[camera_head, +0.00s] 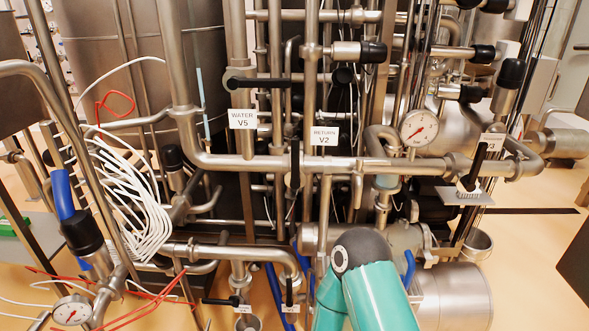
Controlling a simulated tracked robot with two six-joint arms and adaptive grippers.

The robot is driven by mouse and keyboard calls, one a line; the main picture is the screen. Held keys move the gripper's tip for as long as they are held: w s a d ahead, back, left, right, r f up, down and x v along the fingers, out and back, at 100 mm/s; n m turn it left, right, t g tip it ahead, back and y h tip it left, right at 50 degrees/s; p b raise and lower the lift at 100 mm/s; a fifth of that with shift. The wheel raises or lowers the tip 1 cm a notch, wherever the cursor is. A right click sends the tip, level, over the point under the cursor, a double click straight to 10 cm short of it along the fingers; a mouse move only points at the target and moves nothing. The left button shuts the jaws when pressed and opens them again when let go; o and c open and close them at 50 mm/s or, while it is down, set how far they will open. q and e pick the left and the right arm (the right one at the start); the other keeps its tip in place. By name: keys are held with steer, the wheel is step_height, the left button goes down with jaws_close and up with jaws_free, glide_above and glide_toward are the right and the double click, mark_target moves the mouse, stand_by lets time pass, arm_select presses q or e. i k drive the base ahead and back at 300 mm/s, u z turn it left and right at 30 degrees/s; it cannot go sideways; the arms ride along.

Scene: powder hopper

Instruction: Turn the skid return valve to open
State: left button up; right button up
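The white label "RETURN V2" (324,136) hangs on the upright pipes near the middle of the head view. A black round-ended valve part (344,75) sits above it; I cannot tell whether this is its lever end-on. A black upright lever (295,165) stands just left of and below the label, on the horizontal pipe. I cannot tell for sure which of these belongs to V2. Neither gripper shows. A teal arm of mine rises at the bottom centre, its elbow below the horizontal pipe, and hides what is behind it.
The "WATER V5" label (242,119) hangs to the left, below a horizontal black lever (262,82). A pressure gauge (419,127) and a tilted black V3 lever (474,167) are at the right. White cables (130,195) hang at the left. Pipes crowd the middle.

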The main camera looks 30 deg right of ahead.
mark_target(296, 182)
steer(key=z, duration=1)
steer(key=k, duration=0.7)
steer(key=u, duration=0.35)
steer(key=i, duration=1)
steer(key=u, duration=0.05)
